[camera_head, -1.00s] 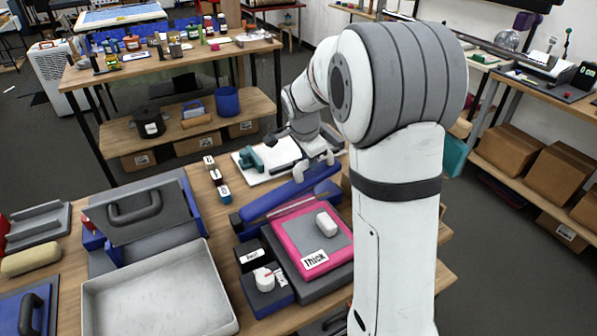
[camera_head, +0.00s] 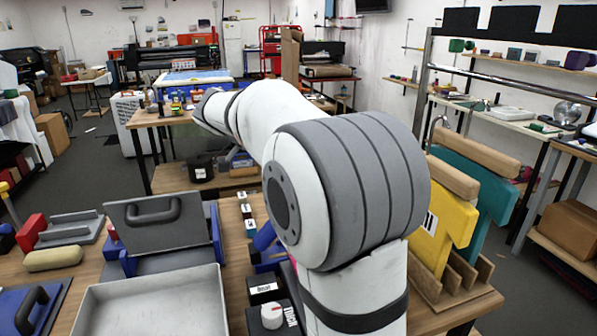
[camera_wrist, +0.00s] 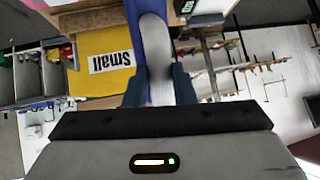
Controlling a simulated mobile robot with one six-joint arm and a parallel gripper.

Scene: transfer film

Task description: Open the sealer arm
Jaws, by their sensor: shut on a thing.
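The sealer's blue base (camera_head: 265,240) shows only in part in the head view, behind my own arm. The sealer arm shows in the wrist view as a blue bar (camera_wrist: 132,22) with a pale grey handle (camera_wrist: 153,45). My gripper (camera_wrist: 157,85) is shut on this handle, with one dark blue finger on each side. In the head view, my arm hides my gripper and the sealer arm. A white dial (camera_head: 271,315) sits at the front of the sealer, beside a black box with a label (camera_head: 263,289).
A yellow board (camera_head: 446,222) and a teal board (camera_head: 485,185) stand in a wooden rack (camera_head: 450,290) to the right. Small labelled bottles (camera_head: 246,212) stand behind.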

